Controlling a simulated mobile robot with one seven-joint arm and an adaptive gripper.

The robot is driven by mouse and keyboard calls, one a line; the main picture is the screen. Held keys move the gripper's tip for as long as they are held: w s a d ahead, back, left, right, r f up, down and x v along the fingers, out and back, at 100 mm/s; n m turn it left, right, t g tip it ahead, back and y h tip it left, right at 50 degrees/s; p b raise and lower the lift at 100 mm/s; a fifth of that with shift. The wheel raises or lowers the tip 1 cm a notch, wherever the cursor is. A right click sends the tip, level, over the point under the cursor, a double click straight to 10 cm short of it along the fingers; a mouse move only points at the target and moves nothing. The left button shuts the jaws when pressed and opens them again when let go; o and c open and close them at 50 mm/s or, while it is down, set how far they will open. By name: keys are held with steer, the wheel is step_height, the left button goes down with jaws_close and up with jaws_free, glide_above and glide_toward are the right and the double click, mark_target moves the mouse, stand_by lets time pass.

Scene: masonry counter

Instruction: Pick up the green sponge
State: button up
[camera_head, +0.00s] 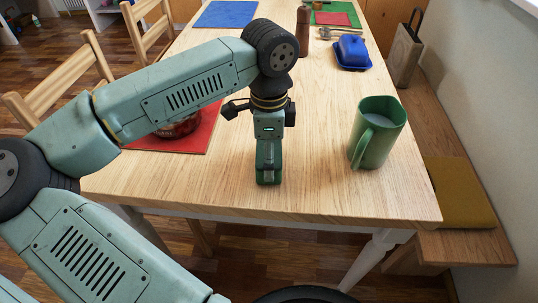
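My arm comes in from the left and bends down over the table to my gripper (262,108). Dark gripper parts stick out left and right just under the black and yellow wrist. A narrow dark-green, block-like form (268,172) shows directly below the wrist, near the table's front edge. It may be the green sponge, but I cannot tell for sure. A part with a small lit cyan strip sits just above it. I cannot tell whether the fingers touch the green form or hold it. No other sponge-like thing stands out.
A green mug (378,135) stands right of my gripper on the wooden table (330,190). A red mat (197,138) with a partly hidden bowl-like thing lies left. Behind are a blue butter dish (352,52), a brown mill (303,32) and a blue mat (227,14). Chairs stand left, a bench right.

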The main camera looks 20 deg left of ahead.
steer(key=shift+r, duration=0.6)
step_height(320, 180, up, 2)
steer(key=shift+r+b, duration=0.1)
steer(key=shift+b, duration=0.5)
steer(key=s+d+b, duration=0.1)
steer(key=s+d, duration=0.1)
steer(key=s, duration=0.6)
steer(key=s+d+r+b, duration=0.1)
steer(key=s+b, duration=0.1)
steer(key=s, duration=0.5)
steer(key=shift+s+d+r, duration=0.3)
steer(key=shift+s+d, duration=0.05)
steer(key=shift+o, duration=1.1)
steer(key=shift+w, duration=0.1)
steer(key=c, duration=0.5)
